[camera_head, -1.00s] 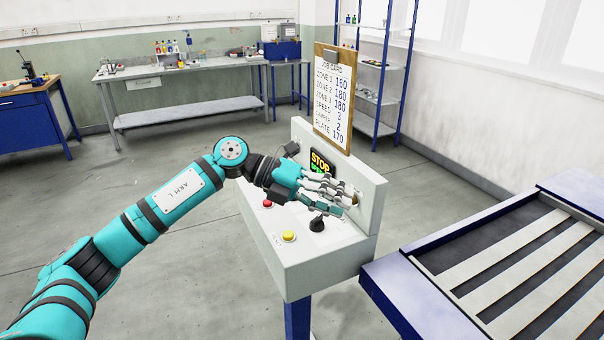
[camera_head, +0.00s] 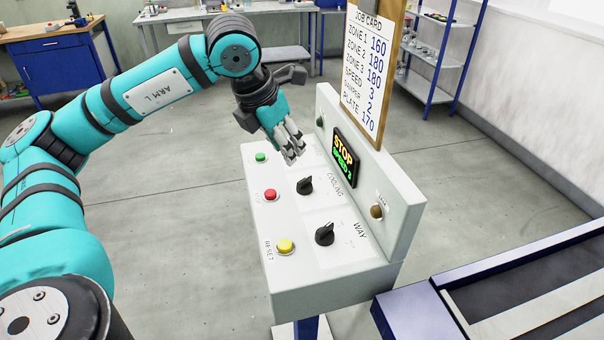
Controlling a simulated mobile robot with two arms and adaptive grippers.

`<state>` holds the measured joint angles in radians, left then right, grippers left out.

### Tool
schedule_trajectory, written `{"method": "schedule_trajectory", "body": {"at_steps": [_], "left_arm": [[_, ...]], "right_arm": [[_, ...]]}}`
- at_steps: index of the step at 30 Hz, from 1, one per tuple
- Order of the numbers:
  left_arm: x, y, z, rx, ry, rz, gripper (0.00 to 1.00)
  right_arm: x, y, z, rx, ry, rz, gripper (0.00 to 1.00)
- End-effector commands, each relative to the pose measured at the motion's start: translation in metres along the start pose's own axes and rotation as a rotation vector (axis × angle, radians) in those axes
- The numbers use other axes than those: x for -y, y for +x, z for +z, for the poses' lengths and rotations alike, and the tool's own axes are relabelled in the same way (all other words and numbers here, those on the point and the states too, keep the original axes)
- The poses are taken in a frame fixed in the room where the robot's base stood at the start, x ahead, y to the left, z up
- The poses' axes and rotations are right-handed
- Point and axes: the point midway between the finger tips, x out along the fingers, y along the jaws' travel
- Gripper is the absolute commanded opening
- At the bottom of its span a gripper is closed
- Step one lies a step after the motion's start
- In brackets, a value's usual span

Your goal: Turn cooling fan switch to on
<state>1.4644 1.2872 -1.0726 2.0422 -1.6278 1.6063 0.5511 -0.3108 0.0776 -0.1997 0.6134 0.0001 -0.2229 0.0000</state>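The cooling fan switch is a black rotary knob (camera_head: 305,185) beside the printed word COOLING, on the sloped top of the pale grey control box. Its pointer direction and position marks are too small to read surely. My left gripper (camera_head: 291,151) hangs above the far part of the box, behind the knob in the picture, fingers pointing down. It looks apart from the knob and holds nothing visible. Its grey fingers lie close together, and I cannot tell whether they are open or shut. My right gripper is not in view.
A second black knob (camera_head: 325,234) marked WAY sits nearer. Green (camera_head: 261,157), red (camera_head: 270,195) and yellow RESET (camera_head: 285,246) buttons line the left. A display (camera_head: 344,160) reads STOP. The job card (camera_head: 370,65) stands above the back panel. A blue-framed table (camera_head: 415,312) is at right.

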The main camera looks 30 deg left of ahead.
Motion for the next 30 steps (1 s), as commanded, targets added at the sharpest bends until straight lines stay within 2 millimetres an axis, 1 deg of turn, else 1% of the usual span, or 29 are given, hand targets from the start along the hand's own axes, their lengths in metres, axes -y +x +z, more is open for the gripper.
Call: {"method": "schedule_trajectory", "body": {"at_steps": [1, 3, 6, 12, 15, 21, 29, 30], "left_arm": [[0.000, 0.011, 0.000, -0.005, 0.000, 0.000, 0.34], [0.000, 0.027, 0.000, -0.005, 0.000, -0.001, 0.34], [0.001, 0.048, 0.000, -0.004, 0.000, -0.002, 0.34], [0.001, 0.086, 0.000, -0.003, 0.001, -0.001, 0.34], [0.001, 0.099, 0.001, -0.001, 0.001, -0.002, 0.34], [0.001, 0.112, 0.001, 0.001, 0.000, -0.002, 0.34], [0.001, 0.113, 0.001, 0.001, 0.000, -0.002, 0.34], [0.001, 0.113, 0.001, 0.001, 0.000, -0.002, 0.28]], "right_arm": [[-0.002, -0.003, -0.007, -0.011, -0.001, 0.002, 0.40], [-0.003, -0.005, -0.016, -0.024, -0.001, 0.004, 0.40], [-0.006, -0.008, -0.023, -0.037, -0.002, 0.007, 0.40], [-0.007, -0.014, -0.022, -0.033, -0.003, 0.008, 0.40], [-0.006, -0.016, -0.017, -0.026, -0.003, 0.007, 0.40], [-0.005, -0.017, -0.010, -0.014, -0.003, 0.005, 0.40], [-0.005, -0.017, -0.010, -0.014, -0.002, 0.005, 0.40], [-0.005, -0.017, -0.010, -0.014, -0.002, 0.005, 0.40]]}}
